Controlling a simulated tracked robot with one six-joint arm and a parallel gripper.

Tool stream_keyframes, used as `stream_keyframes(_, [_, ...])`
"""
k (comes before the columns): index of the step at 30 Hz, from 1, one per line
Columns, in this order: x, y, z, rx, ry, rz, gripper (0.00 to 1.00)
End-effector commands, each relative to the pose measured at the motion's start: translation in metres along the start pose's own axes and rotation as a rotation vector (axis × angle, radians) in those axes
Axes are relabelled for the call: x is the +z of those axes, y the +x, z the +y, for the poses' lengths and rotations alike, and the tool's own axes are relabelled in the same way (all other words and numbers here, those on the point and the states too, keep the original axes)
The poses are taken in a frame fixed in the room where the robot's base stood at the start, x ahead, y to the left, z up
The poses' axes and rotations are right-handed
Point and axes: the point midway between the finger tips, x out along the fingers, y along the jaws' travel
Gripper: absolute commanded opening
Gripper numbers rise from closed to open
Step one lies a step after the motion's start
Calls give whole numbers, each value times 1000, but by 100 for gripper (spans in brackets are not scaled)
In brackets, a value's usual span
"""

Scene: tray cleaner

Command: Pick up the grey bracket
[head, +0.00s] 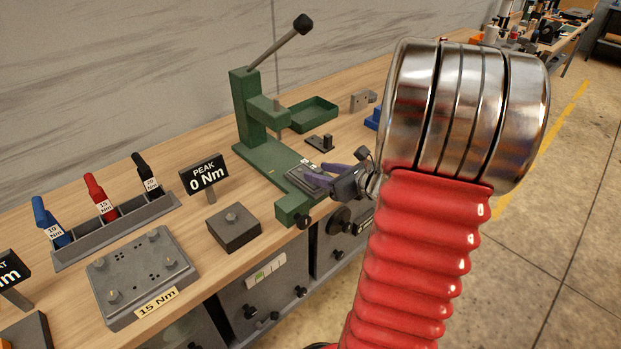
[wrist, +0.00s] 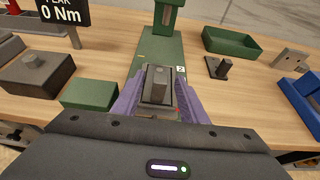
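A light grey piece with holes, which looks like the bracket (head: 362,100), stands on the bench beyond the green press; it also shows at the right of the wrist view (wrist: 292,59). My gripper (head: 322,173) is low over the press base, away from that piece. In the wrist view its purple fingers (wrist: 158,105) are spread on both sides of a dark grey block (wrist: 156,84) in a dark frame on the press base. I cannot tell whether the fingers touch the frame. My arm hides part of the bench in the head view.
The green press (head: 246,120) has a raised lever. A green tray (head: 312,114), a dark post piece (head: 320,143) and a blue holder (head: 373,119) are nearby. A torque sign (head: 204,176), a grey block (head: 234,229) and a driver rack (head: 117,225) stand left.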

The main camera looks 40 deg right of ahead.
Motion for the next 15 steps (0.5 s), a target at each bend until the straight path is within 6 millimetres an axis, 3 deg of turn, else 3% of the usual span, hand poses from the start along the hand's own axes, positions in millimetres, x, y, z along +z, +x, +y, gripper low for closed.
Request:
stream_keyframes(6, [0, 24, 1, 2, 0, 0, 39])
stream_keyframes(15, [0, 25, 0, 0, 0, 0, 39])
